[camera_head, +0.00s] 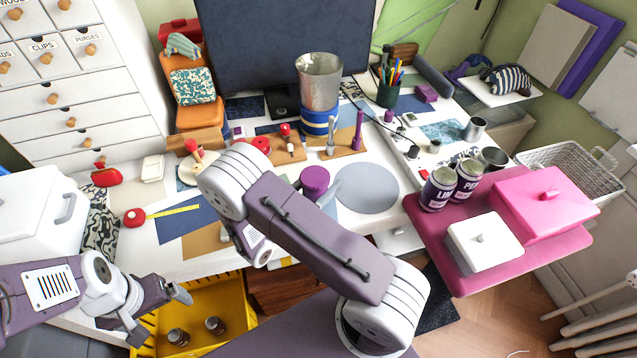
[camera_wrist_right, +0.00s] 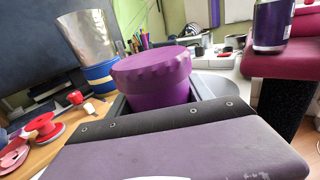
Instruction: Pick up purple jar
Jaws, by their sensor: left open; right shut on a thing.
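The purple jar (camera_head: 315,180) has a wide round lid and stands upright over the white table, just left of a grey round mat (camera_head: 367,188). In the right wrist view the jar (camera_wrist_right: 153,72) sits between the two dark fingers of my right gripper (camera_wrist_right: 160,98), which is shut on it. I cannot tell whether the jar's base touches the table. In the head view my right arm hides most of that gripper (camera_head: 322,190). My left gripper (camera_head: 162,312) is open and empty, over the left edge of a yellow crate (camera_head: 235,310).
A pink tray (camera_head: 470,280) at right holds dark labelled jars (camera_head: 437,188), a white box (camera_head: 485,243) and a pink box (camera_head: 545,205). Behind the purple jar stand a metal cup (camera_head: 319,82) on a blue roll (camera_head: 319,122) and a monitor (camera_head: 280,45). The yellow crate holds two small jars.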

